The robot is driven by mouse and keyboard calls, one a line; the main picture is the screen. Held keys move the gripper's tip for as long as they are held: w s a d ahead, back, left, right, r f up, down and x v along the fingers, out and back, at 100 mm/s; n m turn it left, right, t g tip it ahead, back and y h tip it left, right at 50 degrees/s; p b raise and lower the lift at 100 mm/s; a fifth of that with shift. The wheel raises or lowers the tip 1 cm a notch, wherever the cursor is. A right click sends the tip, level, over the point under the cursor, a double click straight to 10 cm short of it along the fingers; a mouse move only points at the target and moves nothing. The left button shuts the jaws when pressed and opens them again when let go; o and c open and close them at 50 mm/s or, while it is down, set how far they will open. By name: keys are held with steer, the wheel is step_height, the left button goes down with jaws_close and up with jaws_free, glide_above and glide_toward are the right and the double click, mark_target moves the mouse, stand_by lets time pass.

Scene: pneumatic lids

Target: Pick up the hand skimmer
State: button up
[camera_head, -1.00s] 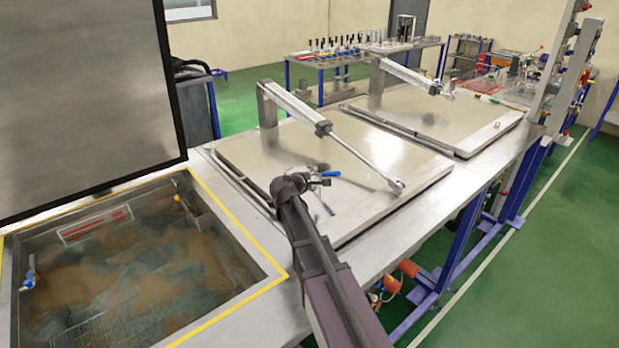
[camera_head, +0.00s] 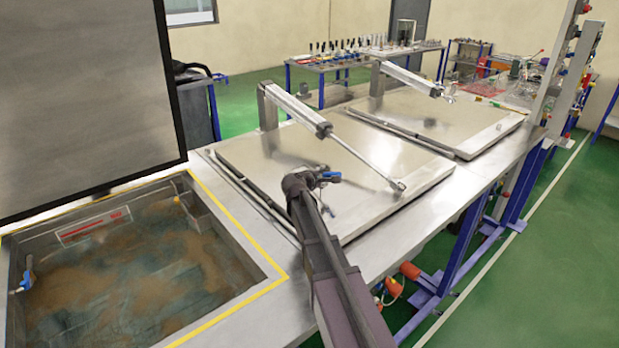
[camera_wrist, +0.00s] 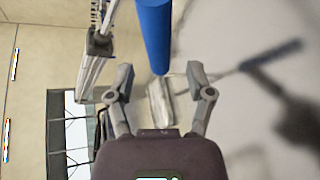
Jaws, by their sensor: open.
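The hand skimmer shows as a blue handle (camera_head: 332,177) above the near closed lid, at the end of my arm. In the wrist view the blue handle (camera_wrist: 155,35) comes in from the top, and its near end reaches the gap between my fingertips. My gripper (camera_wrist: 158,76) is open, with a finger on each side of that end and clear space at both sides. In the head view my gripper (camera_head: 321,180) is small and partly hidden by my wrist. The skimmer's head cannot be made out. A blurred blue reflection and dark shadows lie on the lid at right.
The near lid (camera_head: 250,155) is shut, with a pneumatic cylinder (camera_head: 295,108) and rod across it. A second shut lid (camera_head: 440,115) lies beyond. An open tank (camera_head: 130,255) of murky water is at left, under a raised lid (camera_head: 80,100). Tool tables stand behind.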

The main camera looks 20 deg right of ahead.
steer(key=shift+b+x, duration=0.3)
steer(key=shift+x, duration=1)
jaws_close()
